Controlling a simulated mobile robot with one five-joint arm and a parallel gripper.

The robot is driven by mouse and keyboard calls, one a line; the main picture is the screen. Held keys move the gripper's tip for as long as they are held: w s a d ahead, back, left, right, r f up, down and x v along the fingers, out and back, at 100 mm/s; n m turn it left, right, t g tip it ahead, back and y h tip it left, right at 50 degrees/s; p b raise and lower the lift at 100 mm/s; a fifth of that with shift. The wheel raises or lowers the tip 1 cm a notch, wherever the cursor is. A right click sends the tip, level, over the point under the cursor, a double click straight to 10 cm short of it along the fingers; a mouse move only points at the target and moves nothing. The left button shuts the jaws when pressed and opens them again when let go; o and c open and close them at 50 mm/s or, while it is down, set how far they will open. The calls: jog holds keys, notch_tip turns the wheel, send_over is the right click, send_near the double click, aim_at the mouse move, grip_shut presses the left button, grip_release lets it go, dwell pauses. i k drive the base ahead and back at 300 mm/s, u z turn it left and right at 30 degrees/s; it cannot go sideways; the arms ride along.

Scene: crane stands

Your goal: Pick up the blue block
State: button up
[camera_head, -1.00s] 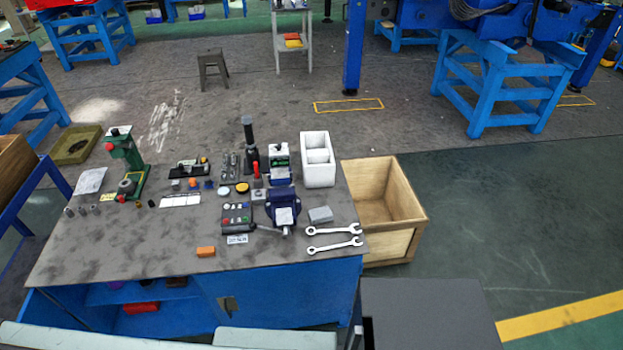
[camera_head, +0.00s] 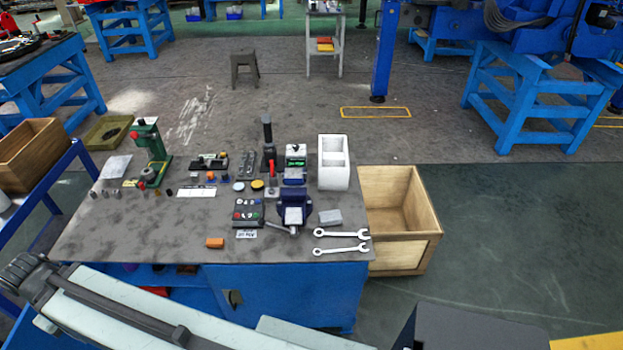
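A small blue piece (camera_head: 223,180) lies on the grey workbench top (camera_head: 120,235), left of the round discs, near a small orange piece. It is too small here to tell its exact shape. A larger orange block (camera_head: 214,243) lies near the bench's front edge. The white link of my arm crosses the lower left of the picture, in front of the bench. The fingers of my gripper do not show.
A blue vise (camera_head: 293,208), two wrenches (camera_head: 342,242), a white divided bin (camera_head: 334,163) and a green press (camera_head: 150,150) stand or lie on the bench. A wooden crate (camera_head: 437,239) stands to its right. The bench's front left surface is mostly clear.

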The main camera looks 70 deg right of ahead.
aim_at(293, 177)
jog(key=z, duration=0.25)
jog(key=i, duration=1)
jog(key=u, duration=0.05)
